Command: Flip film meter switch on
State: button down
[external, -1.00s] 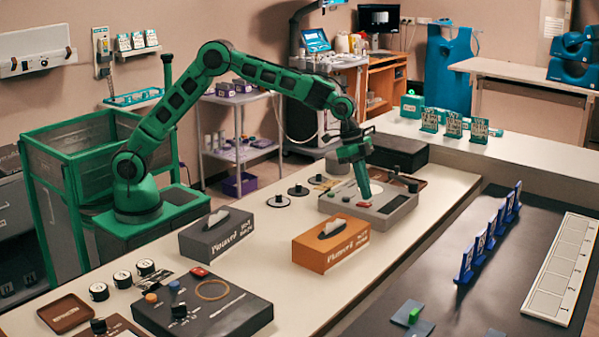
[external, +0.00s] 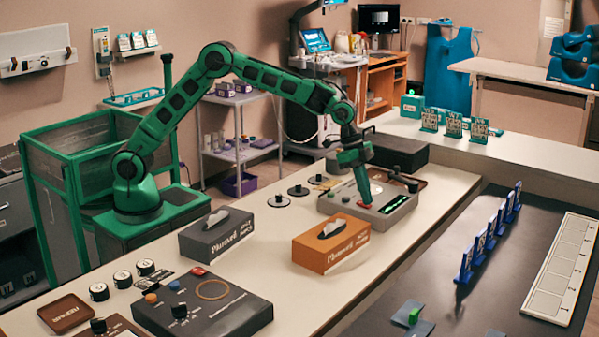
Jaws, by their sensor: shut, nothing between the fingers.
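The fingers hide part of the meter's top, and the switch's tilt is too small to make out.
An orange tissue box (external: 330,245) and a grey tissue box (external: 217,237) stand nearer on the bench. A black box (external: 400,153) is behind the meter. A dark control box (external: 225,312) with knobs is at the front left. Round discs (external: 279,201) lie left of the meter.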

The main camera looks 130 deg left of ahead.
jog(key=shift+s+f, duration=0.25)
jog(key=shift+s, duration=0.7)
jog(key=w+v, duration=0.1)
jog(key=v, duration=1.3)
jog(key=shift+r, duration=0.2)
jog(key=shift+w, duration=0.1)
jog(key=shift+w+r, duration=0.2)
jog(key=shift+w, duration=0.5)
jog(key=x, duration=1.4)
jog(key=shift+s+f, duration=0.1)
jog(key=shift+s, duration=0.3)
